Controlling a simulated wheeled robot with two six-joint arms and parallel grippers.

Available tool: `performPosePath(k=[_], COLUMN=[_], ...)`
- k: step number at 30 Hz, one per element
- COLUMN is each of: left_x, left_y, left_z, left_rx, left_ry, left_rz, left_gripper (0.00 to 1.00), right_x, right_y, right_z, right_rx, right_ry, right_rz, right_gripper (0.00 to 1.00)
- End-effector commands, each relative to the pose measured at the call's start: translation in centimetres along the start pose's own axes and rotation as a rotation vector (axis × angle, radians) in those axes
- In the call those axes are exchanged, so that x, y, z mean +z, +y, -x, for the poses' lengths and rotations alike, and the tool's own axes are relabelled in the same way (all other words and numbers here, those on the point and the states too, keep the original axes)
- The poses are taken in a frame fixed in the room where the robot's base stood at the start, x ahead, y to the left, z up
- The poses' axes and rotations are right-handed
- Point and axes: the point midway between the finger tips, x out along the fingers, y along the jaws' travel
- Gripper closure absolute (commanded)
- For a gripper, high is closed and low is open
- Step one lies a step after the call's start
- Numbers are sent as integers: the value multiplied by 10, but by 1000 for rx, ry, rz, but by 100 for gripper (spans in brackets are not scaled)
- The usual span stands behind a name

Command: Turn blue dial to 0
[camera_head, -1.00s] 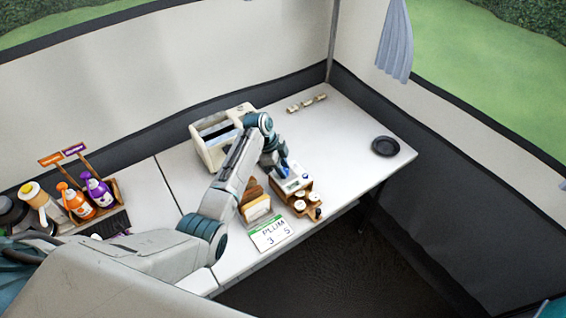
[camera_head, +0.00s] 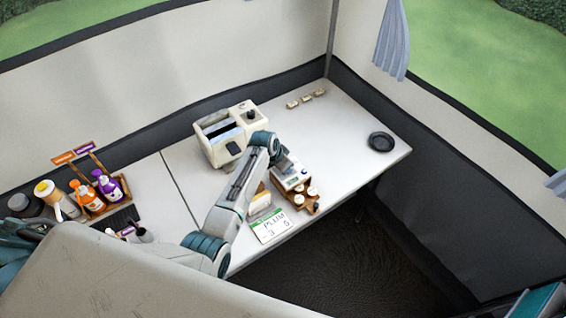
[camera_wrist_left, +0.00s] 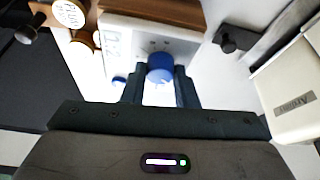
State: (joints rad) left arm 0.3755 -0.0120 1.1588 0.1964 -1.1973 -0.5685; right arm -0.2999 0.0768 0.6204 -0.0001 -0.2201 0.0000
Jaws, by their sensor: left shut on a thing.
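The blue dial (camera_wrist_left: 160,66) sits on the face of a white device (camera_wrist_left: 150,35) in the left wrist view. My left gripper (camera_wrist_left: 160,88) has a finger on each side of the dial and is shut on it. The dial's marks and its pointer cannot be read. In the head view the white device (camera_head: 291,177) stands at the back of a wooden holder, and my left gripper (camera_head: 277,157) reaches it from behind, its fingers mostly hidden by my arm. A smaller blue part (camera_wrist_left: 118,80) shows on the device. My right gripper is not in view.
A cream toaster-like appliance (camera_head: 212,134) stands left of my arm. The wooden holder (camera_head: 314,206) carries small white-lidded jars. A card reading PLUM 3 5 (camera_head: 272,226) lies at the front edge. A black plate (camera_head: 381,142) is at the right. The table's back right is mostly clear.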

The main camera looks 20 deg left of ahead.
Motion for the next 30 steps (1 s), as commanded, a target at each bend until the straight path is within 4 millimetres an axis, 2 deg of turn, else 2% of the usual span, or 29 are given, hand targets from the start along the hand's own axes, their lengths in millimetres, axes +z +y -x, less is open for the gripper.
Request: performPosePath(k=[15,30], left_x=[-3,-3], left_y=[3,3], left_z=[0,0], left_rx=[-174,-252], left_ry=[4,3], left_rz=[419,606], left_gripper=[96,96], right_x=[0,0], right_y=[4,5], right_z=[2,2], right_rx=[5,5], right_ry=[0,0], right_rz=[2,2], right_gripper=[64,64])
